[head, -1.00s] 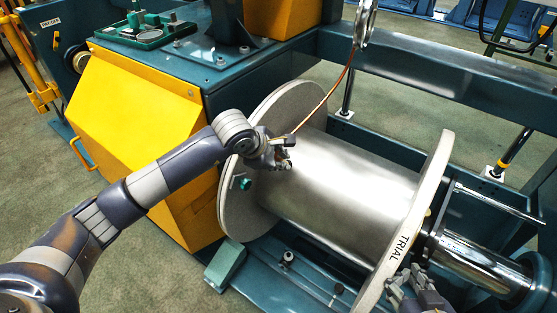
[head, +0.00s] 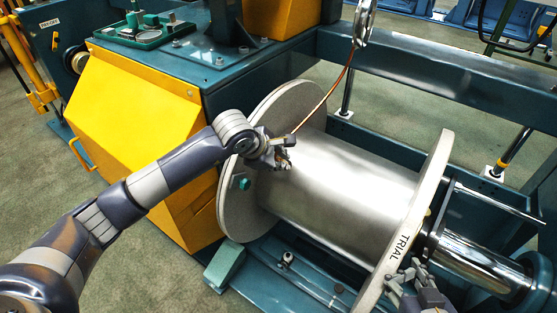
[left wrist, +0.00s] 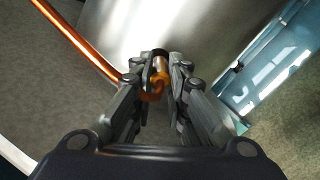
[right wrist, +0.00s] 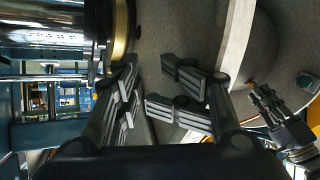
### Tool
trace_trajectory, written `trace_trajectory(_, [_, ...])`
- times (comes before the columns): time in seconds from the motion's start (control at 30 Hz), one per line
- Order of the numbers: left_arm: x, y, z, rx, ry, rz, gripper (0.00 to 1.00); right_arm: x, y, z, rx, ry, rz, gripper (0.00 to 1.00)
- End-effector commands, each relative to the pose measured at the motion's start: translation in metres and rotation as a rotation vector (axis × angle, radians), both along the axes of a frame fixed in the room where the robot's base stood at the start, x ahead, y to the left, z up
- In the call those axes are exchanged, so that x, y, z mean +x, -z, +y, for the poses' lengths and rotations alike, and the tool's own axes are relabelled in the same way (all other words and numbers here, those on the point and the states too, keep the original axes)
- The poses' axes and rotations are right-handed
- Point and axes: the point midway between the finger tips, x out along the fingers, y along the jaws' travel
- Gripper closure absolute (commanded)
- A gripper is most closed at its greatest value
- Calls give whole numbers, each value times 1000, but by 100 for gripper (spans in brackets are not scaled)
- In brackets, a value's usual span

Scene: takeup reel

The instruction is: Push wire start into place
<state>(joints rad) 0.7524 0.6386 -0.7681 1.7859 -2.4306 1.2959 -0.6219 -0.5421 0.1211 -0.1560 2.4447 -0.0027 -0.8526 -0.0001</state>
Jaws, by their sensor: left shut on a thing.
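The copper wire (head: 324,101) comes down from a pulley to my left gripper (head: 284,158), which is beside the inner face of the left flange, close to the steel drum (head: 345,190). In the left wrist view, my left gripper (left wrist: 160,72) is shut on the bent wire start (left wrist: 159,68). Its dark tip points toward the drum; the hole or slot it faces is hidden. My right gripper (head: 404,276) is by the right flange (head: 420,205) marked TRIAL. In the right wrist view, its fingers (right wrist: 160,85) are apart and empty.
A teal bolt (head: 244,184) sits on the left flange (head: 231,205). The pulley (head: 364,22) hangs above. A yellow cabinet (head: 130,130) stands left of the reel, a steel shaft (head: 480,265) at the right. A green tray (head: 150,38) lies on the machine top.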

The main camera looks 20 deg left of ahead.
Motion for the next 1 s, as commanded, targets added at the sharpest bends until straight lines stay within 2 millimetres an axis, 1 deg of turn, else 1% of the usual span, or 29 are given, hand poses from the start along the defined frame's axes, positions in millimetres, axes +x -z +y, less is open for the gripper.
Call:
trace_trajectory(0.03, [-5, 9, 0, 6, 2, 22, 100, 2, -4, 3, 9, -4, -13, 60])
trace_trajectory(0.77, [-3, 11, -1, 5, 2, 23, 100, 5, -7, 4, 13, -7, -49, 60])
trace_trajectory(0.8, [-3, 11, -1, 6, 2, 23, 77, 5, -7, 4, 14, -7, -51, 60])
trace_trajectory(0.87, [-3, 11, -1, 6, 2, 23, 63, 5, -8, 4, 15, -7, -53, 60])
trace_trajectory(1.0, [-2, 9, 0, 4, 0, 16, 62, 6, -11, 3, 14, -6, -60, 60])
